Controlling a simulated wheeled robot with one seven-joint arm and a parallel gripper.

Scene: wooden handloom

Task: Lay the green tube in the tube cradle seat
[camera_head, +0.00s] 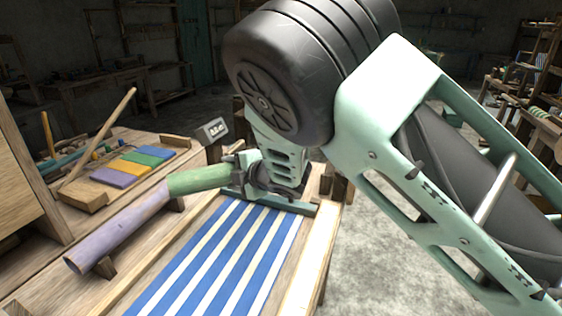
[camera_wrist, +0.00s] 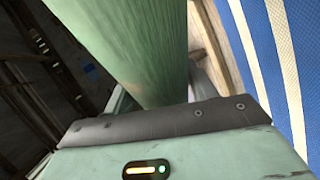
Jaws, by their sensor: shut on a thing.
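The green tube (camera_head: 198,180) lies nearly level, left of the striped cloth, with its right end at my gripper (camera_head: 238,174). My gripper is shut on it. In the wrist view the green tube (camera_wrist: 135,45) runs up and away from my gripper (camera_wrist: 165,120), filling the upper middle. A purple tube (camera_head: 115,230) lies in line with it at lower left; their ends meet in the picture, but I cannot tell whether they touch. Small wooden supports (camera_head: 106,267) show under the purple tube. I cannot clearly make out the cradle seat or whether the green tube rests in it.
Blue and white striped cloth (camera_head: 215,262) stretches over the loom at the lower middle.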

